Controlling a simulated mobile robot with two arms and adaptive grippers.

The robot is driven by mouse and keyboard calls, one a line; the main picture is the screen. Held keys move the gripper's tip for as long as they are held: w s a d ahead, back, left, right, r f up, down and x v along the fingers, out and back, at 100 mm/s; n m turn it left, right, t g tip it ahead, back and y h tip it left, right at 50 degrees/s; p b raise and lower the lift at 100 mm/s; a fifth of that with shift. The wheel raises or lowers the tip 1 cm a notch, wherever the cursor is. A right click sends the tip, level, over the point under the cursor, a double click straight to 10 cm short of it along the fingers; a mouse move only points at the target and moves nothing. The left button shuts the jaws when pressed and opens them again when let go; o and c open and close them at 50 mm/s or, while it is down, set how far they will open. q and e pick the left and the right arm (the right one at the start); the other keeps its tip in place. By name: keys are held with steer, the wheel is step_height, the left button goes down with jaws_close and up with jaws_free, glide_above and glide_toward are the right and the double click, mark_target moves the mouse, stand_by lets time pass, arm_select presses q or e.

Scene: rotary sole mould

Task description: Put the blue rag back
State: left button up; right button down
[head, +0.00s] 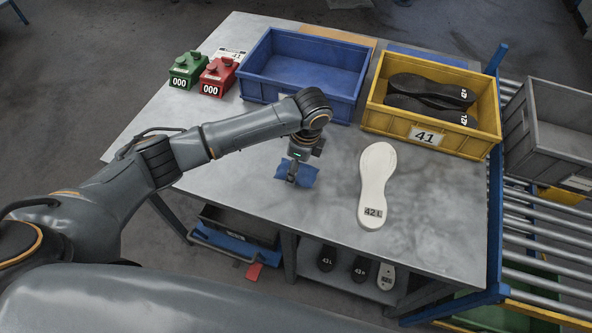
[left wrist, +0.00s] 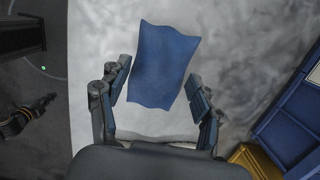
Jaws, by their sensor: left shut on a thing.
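The blue rag (head: 308,174) is at the middle of the grey metal table (head: 240,205), under my left gripper (head: 292,177). In the left wrist view the rag (left wrist: 161,66) spans the space between the two fingers of my left gripper (left wrist: 160,92). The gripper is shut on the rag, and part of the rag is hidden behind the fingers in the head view. I cannot tell whether the rag touches the table or hangs just above it. My right gripper is not in view.
A white sole (head: 376,187) marked 42 L lies right of the rag. An empty blue crate (head: 298,93) and a yellow crate (head: 420,134) with dark soles stand behind. Green (head: 187,72) and red (head: 218,78) counters stand back left. The table's front left is clear.

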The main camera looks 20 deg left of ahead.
mark_target(303, 170)
arm_select(q)
steer(key=shift+w+a+f, duration=0.1)
steer(key=shift+f, duration=1.6)
steer(key=o, duration=1)
steer(key=shift+f, duration=0.15)
steer(key=r, duration=0.4)
steer(key=d+r, duration=0.1)
steer(key=r, duration=0.3)
steer(key=r+b, duration=0.1)
steer(key=r, duration=0.3)
steer(key=shift+d+r, duration=0.15)
steer(key=shift+d, duration=0.25)
